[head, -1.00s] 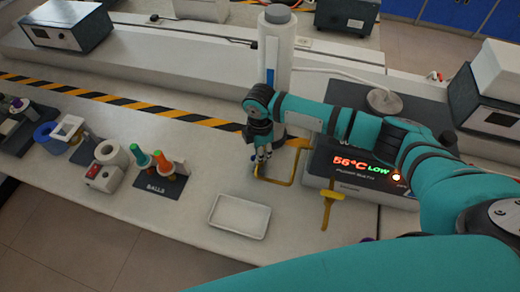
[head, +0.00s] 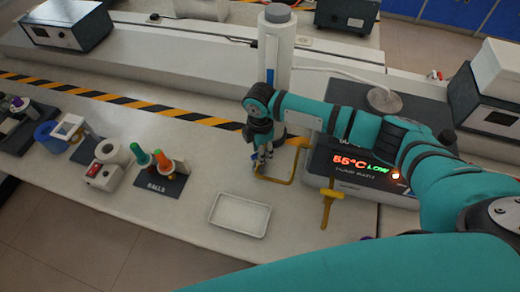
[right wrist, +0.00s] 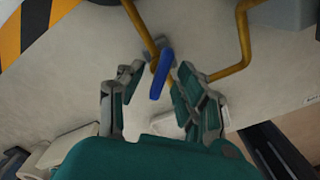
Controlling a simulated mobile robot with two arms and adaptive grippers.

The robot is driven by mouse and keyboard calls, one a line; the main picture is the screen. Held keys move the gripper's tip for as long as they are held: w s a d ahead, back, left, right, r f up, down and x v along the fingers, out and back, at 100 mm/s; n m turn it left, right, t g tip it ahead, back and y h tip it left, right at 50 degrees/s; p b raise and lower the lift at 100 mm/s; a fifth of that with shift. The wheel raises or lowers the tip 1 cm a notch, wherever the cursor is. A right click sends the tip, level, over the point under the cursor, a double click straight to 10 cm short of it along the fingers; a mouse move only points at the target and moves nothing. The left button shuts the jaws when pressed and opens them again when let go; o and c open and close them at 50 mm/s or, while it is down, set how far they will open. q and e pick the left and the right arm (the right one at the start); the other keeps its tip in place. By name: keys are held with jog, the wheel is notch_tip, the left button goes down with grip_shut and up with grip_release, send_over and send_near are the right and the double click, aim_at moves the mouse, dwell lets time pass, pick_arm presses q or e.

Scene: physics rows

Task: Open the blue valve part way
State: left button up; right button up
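The blue valve handle (right wrist: 161,76) sits on a yellow pipe (right wrist: 229,71) in the right wrist view. It is a short flat lever, slanted slightly. My right gripper (right wrist: 158,70) is open, with one finger on each side of the handle and visible gaps to it. In the head view my right gripper (head: 263,158) points down at the yellow pipe (head: 291,165) in front of the white column. There the handle is mostly hidden by the fingers. My left gripper is not in view.
A black box (head: 350,178) right of the pipe shows a red "55°C" and a green "LOW". A white tray (head: 240,229) lies in front. A "BALLS" stand (head: 157,187) is to the left.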

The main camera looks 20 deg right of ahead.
notch_tip(320, 180, up, 12)
dwell(0.6)
